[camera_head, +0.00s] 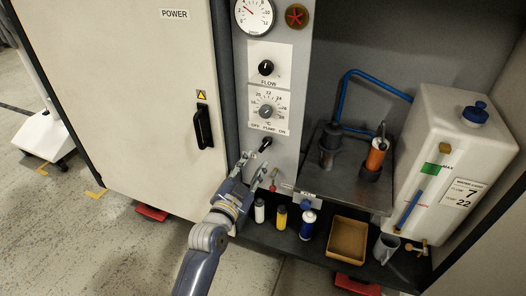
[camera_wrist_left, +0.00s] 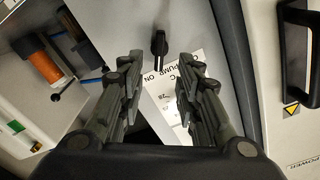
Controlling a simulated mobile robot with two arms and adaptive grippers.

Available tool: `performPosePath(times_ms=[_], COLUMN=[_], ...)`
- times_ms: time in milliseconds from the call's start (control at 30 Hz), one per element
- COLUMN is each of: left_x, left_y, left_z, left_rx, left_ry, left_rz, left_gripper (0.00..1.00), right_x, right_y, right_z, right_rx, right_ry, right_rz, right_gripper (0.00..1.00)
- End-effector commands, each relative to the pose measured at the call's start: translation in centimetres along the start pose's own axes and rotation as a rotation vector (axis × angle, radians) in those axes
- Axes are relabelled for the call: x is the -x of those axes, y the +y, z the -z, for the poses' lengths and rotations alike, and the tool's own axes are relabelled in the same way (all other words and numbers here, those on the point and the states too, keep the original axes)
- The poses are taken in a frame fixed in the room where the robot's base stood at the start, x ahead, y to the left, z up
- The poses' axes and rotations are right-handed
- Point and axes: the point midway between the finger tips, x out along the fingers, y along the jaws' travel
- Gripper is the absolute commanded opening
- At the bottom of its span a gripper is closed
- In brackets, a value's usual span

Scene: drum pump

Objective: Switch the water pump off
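The pump switch (camera_head: 265,145) is a small black knob low on the light control panel (camera_head: 285,150), under the words OFF, PUMP and ON. Its handle leans to the upper right, toward the ON side. In the left wrist view the black knob (camera_wrist_left: 159,43) shows just beyond the gap between the fingertips. My left gripper (camera_head: 259,165) is open and empty, just below the switch, with its fingers apart. In the left wrist view the open fingers (camera_wrist_left: 160,62) do not appear to touch the knob. My right gripper is not in view.
Above the switch are a temperature dial (camera_head: 266,111), a flow knob (camera_head: 265,68) and a pressure gauge (camera_head: 254,15). A black door handle (camera_head: 203,126) is to the left. Bottles (camera_head: 281,217), a brown tray (camera_head: 347,240) and a white tank (camera_head: 448,150) are to the right.

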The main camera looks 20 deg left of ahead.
Motion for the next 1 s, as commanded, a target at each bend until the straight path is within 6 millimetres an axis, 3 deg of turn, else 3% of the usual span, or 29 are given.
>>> performPosePath(times_ms=[333, 500, 933, 1000], left_x=[-6.0, -7.7, -8.5, -8.5], left_y=[0.1, 0.1, 0.1, 0.1], left_z=[0.0, -0.1, 0.0, 0.0], left_rx=[0.003, 0.003, 0.003, 0.002], left_ry=[0.001, 0.000, -0.001, -0.001], left_rz=[0.001, 0.000, -0.001, -0.001], left_gripper=[0.32, 0.32, 0.32, 0.18], right_x=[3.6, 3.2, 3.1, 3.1], right_y=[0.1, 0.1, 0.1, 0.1], right_z=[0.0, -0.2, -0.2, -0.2], right_rx=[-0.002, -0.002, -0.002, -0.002], right_ry=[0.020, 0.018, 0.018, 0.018], right_rz=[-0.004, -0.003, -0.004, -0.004], right_gripper=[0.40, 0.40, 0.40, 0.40])
